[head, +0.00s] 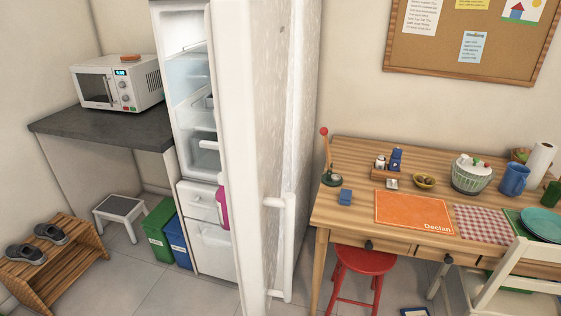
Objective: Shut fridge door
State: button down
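The fridge door (268,120) stands open, swung out toward me, with its outer face turned to the right. Its white vertical handle (289,245) is on the lower part of that face. Left of the door, the lit fridge interior (192,85) shows shelves and drawers. A pink item (222,207) shows at the door's inner side. My gripper is not in view.
A wooden table (345,215) with an orange mat and small items stands right of the door, with a red stool (364,262) and a white chair (510,270). Green and blue bins (160,230) stand left of the fridge. Floor (165,285) is clear at the front left.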

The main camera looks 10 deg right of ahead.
aim_at(249, 47)
jog(key=u, duration=0.2)
jog(key=k, duration=1)
